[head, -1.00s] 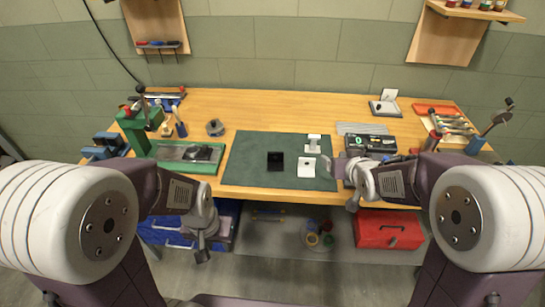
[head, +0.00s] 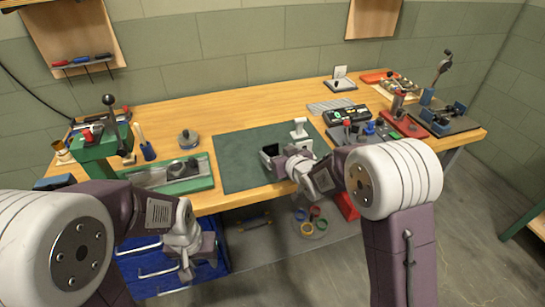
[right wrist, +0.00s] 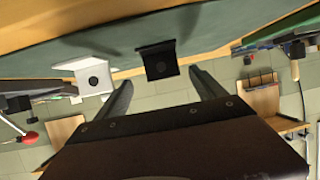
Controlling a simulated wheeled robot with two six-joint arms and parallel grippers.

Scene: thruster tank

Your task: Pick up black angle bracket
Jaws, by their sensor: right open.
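The black angle bracket (right wrist: 158,60) is in the right wrist view, on the green mat (right wrist: 215,27), with a round hole in its face. It lies just ahead of my right gripper (right wrist: 160,77), whose two fingers are apart with the bracket between their lines, not clasped. In the head view the bracket (head: 270,150) is partly hidden by my right gripper (head: 274,161), which is low over the mat. A white bracket (right wrist: 89,77) stands beside the black one. My left gripper (head: 187,264) hangs down in front of the bench edge; its jaw opening is unclear.
A white upright piece (head: 299,129) stands on the mat behind my right gripper. The left part of the mat is clear.

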